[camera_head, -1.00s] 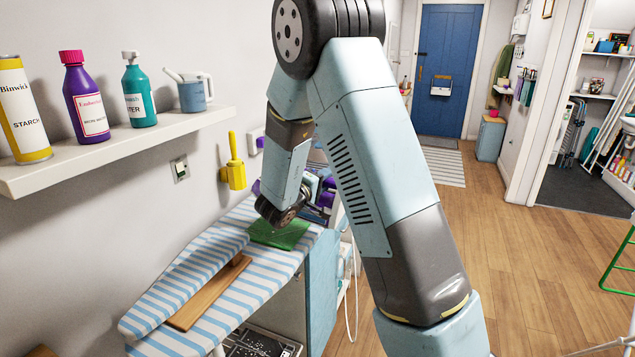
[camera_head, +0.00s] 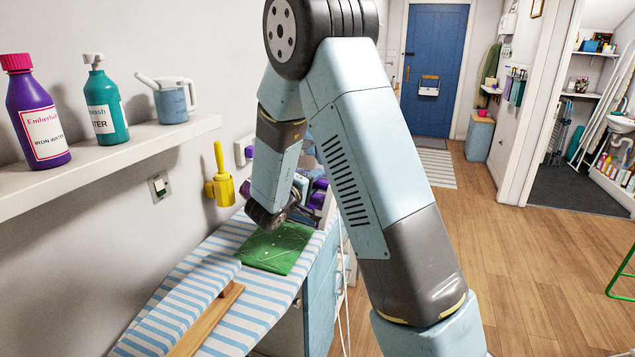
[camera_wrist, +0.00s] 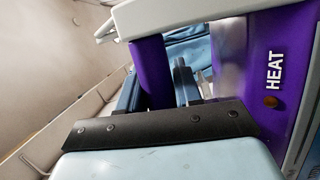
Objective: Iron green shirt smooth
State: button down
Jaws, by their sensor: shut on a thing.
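The green shirt (camera_head: 278,248) lies flat on the far part of the blue-and-white striped ironing board (camera_head: 235,320). Small pale marks show on it; I cannot tell how creased it is. My gripper (camera_wrist: 158,88) is shut on the purple handle of the iron (camera_wrist: 150,62). The iron's purple side with the word HEAT (camera_wrist: 272,75) fills the right of the wrist view. In the head view, purple parts of the iron (camera_head: 319,186) show beyond the shirt, partly behind my arm. The iron's soleplate is hidden, so I cannot tell whether it touches anything.
A shelf (camera_head: 110,150) on the left wall holds a purple bottle (camera_head: 38,115), a teal bottle (camera_head: 106,105) and a blue jug (camera_head: 172,100). A yellow holder (camera_head: 221,188) hangs below it. A wooden strip (camera_head: 208,318) lies on the board. Wooden floor (camera_head: 540,240) is open at right.

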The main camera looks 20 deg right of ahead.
aim_at(315, 203)
jog(key=shift+a+r+n, duration=0.1)
jog(key=shift+n, duration=0.2)
jog(key=shift+n, duration=0.6)
jog(key=shift+f, duration=3.9)
jog(key=shift+f, duration=0.6)
jog(key=shift+w+a, duration=0.1)
jog(key=shift+w+a+r, duration=0.1)
jog(key=shift+w+a, duration=0.6)
jog(key=shift+a, duration=0.3)
jog(key=shift+w+a, duration=0.65)
jog(key=shift+a, duration=0.3)
